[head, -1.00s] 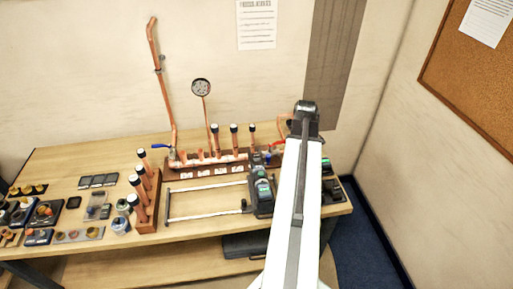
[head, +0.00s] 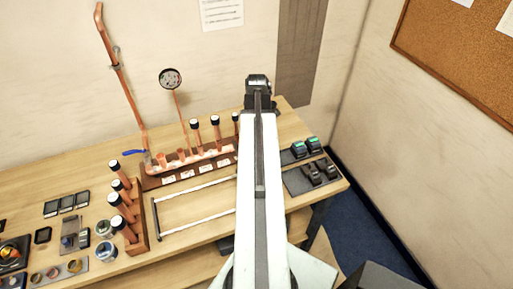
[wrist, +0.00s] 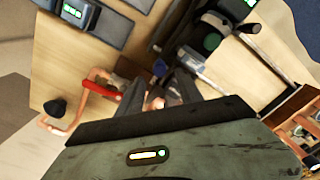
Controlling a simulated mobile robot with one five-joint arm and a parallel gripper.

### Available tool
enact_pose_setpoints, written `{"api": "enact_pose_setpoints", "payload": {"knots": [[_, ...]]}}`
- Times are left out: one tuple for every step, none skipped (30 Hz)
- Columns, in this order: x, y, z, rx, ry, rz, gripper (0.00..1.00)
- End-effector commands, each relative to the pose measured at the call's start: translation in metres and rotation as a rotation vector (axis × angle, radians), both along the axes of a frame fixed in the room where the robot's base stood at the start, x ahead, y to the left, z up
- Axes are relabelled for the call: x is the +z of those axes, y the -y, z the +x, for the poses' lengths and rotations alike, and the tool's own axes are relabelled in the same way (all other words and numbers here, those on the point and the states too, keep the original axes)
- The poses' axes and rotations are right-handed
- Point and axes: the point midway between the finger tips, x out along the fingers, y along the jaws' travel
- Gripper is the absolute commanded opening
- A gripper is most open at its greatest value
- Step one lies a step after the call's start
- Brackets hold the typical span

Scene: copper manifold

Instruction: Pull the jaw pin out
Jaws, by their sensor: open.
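My gripper (wrist: 158,92) shows at the bottom of the wrist view, its dark fingers apart and nothing clearly between them. It points down at the bench's right part. A dark tool with a green round part (wrist: 210,40) lies on the bench beyond the fingers, to the upper right. A grey bar (wrist: 205,68) runs beside it. I cannot make out the jaw pin for certain in either view. In the head view my arm covers the place at the right end of the white-railed frame (head: 195,204), and hides my fingers.
A red lever (wrist: 101,87) on bent copper pipe (wrist: 58,122) stands close left of my fingers. The copper manifold (head: 185,168) with black-capped stubs stands behind the frame. Dark trays (head: 312,175) with small devices lie right of my arm.

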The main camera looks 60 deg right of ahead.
Motion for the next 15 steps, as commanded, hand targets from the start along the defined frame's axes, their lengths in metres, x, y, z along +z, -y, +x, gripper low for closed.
{"api": "enact_pose_setpoints", "payload": {"knots": [[-0.019, 0.0, 0.0, 0.0, 0.0, 0.0, 0.43], [-0.025, 0.0, 0.0, 0.0, 0.0, 0.0, 0.43], [-0.032, 0.0, 0.0, -0.001, 0.0, 0.0, 0.43], [-0.037, 0.0, 0.0, -0.001, 0.0, 0.0, 0.43], [-0.041, 0.0, 0.0, -0.001, 0.0, 0.0, 0.43], [-0.046, 0.0, 0.0, -0.001, 0.0, 0.0, 0.43], [-0.049, 0.0, 0.0, -0.001, 0.0, 0.0, 0.43], [-0.05, 0.0, 0.0, -0.001, 0.0, 0.0, 0.43], [-0.052, 0.0, 0.0, -0.001, 0.0, 0.0, 0.43], [-0.052, 0.0, 0.0, -0.001, 0.0, 0.0, 0.43], [-0.052, 0.0, 0.0, -0.001, 0.0, 0.0, 0.43], [-0.051, 0.0, -0.001, -0.001, 0.0, 0.0, 0.43], [-0.05, 0.0, -0.001, -0.001, 0.0, 0.0, 0.43], [-0.049, 0.0, -0.001, -0.001, 0.0, 0.0, 0.43], [-0.049, 0.0, -0.001, -0.001, 0.0, 0.0, 0.43]]}}
